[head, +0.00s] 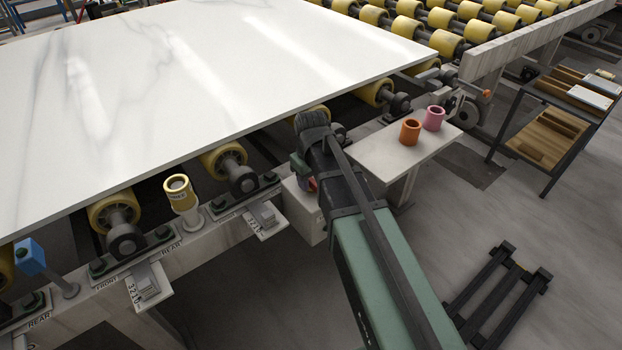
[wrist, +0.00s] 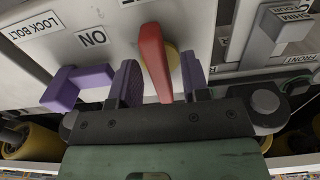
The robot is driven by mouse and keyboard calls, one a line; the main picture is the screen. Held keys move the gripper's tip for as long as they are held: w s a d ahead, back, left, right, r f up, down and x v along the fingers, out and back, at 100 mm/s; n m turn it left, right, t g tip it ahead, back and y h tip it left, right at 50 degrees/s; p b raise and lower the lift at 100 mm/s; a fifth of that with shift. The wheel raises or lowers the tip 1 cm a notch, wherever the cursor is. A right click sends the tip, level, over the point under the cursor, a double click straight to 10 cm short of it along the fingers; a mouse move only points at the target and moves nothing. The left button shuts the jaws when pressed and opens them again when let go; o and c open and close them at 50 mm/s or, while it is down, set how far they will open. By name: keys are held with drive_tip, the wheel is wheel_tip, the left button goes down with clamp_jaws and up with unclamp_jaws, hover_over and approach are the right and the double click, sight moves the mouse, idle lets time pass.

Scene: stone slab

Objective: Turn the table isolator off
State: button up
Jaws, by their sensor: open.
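The isolator's red handle (wrist: 153,60) stands out from a pale panel (wrist: 115,40) in the wrist view, with a yellow disc (wrist: 173,62) partly showing behind it. An "ON" label (wrist: 92,38) is on the panel to its left. My gripper (wrist: 158,82) is open, its two dark purple-padded fingers on either side of the red handle. The handle lies nearer the left finger; I cannot tell whether they touch. In the head view my arm covers most of the fingers, and a pale box (head: 305,212) shows beside them below the table edge.
A purple bracket-like handle (wrist: 75,88) sits left of my fingers, near a "LOCK BOLT" label (wrist: 37,28). A grey lever block (wrist: 280,35) is at the right. In the head view, the marble slab (head: 180,80) lies above, and orange (head: 410,132) and pink (head: 433,119) cups stand on a side shelf.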

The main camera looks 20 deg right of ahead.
sight(311, 179)
wheel_tip(311, 179, up, 11)
drive_tip(key=p, duration=1)
drive_tip(key=shift+p, duration=0.3)
drive_tip(key=shift+f, duration=0.1)
